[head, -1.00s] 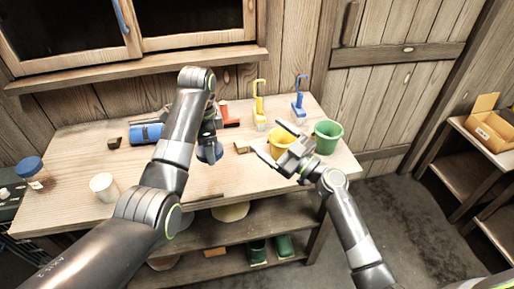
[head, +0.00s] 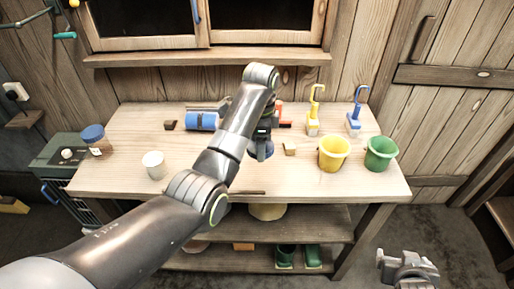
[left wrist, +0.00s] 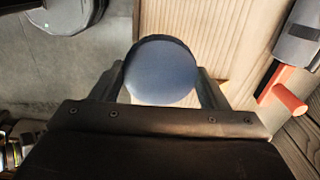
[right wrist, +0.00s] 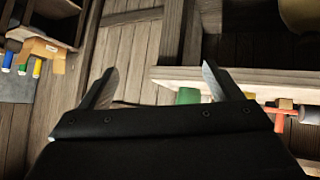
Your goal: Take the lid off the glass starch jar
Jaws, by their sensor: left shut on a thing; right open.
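My left gripper (head: 262,138) is shut on a round dark blue thing (head: 261,151) above the middle of the bench. In the left wrist view its flat round blue top (left wrist: 162,70) sits between the fingers. It looks like a lid; whether a jar is under it is hidden. A glass jar with a blue lid (head: 93,132) stands upright at the bench's left end, its lid on and a pale label on its side. My right gripper (head: 405,264) is open and empty, low in front of the bench's right end; its parted fingers show in the right wrist view (right wrist: 172,88).
On the bench (head: 225,180) are a white cup (head: 153,165), a blue cylinder (head: 202,121), a small wood block (head: 290,148), a yellow bucket (head: 333,154), a green bucket (head: 380,154) and two upright brushes, yellow (head: 313,122) and blue (head: 354,122).

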